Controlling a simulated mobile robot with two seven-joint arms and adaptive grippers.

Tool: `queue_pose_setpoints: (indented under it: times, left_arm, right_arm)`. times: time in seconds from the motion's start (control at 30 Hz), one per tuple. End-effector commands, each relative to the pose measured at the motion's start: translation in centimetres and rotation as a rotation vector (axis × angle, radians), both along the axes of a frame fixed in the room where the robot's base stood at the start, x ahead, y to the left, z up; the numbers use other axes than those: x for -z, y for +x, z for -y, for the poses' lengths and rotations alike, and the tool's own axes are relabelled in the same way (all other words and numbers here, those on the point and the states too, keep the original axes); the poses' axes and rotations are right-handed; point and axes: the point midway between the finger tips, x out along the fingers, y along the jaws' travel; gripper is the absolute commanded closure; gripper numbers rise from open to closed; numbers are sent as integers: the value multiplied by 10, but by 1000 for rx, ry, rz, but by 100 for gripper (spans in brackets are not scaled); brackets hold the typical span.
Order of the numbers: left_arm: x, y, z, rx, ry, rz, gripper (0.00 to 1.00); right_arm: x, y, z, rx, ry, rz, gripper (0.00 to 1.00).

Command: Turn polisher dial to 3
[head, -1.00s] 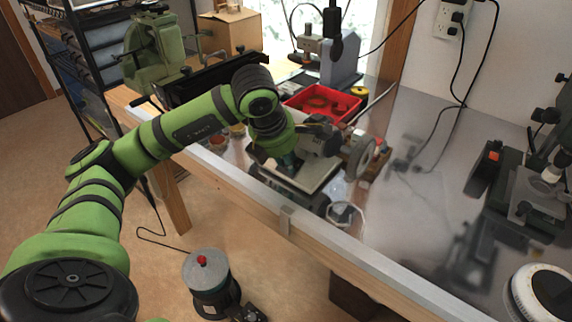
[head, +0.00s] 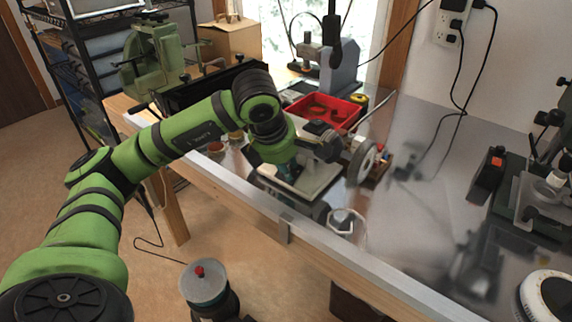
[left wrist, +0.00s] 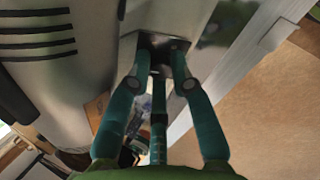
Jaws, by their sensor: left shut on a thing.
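The polisher (head: 318,145) stands on the metal bench with a round wheel (head: 364,162) at its right end. In the left wrist view its grey ribbed body (left wrist: 75,85) fills the left side. My left gripper (head: 289,172) reaches down to the polisher's front side. In the left wrist view my left gripper (left wrist: 163,50) has its fingertips closed together on a small dark part in a recess of the grey housing, which seems to be the dial. The dial's marks and setting cannot be read. My right gripper is not in view.
A red tray (head: 346,121) lies behind the polisher. A green vise (head: 150,62) stands at the back left, and a dark microscope-like device (head: 535,195) at the right. The bench's front edge (head: 235,188) runs just below my left arm. The bench middle right is fairly clear.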

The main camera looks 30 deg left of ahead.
Motion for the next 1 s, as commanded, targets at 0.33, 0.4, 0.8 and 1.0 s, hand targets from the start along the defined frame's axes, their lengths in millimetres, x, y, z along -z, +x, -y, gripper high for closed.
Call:
queue_pose_setpoints:
  times: [0.33,0.4,0.8,1.0]
  left_arm:
    - [1,-1,0,-2,1,-5,68]
    - [1,-1,0,-3,0,-3,68]
    - [-5,-1,-2,-339,-190,-21,68]
    - [-5,-1,-3,-610,-348,-34,68]
  right_arm:
    - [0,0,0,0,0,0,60]
    - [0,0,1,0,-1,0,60]
    - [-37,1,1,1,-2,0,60]
    - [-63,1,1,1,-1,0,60]
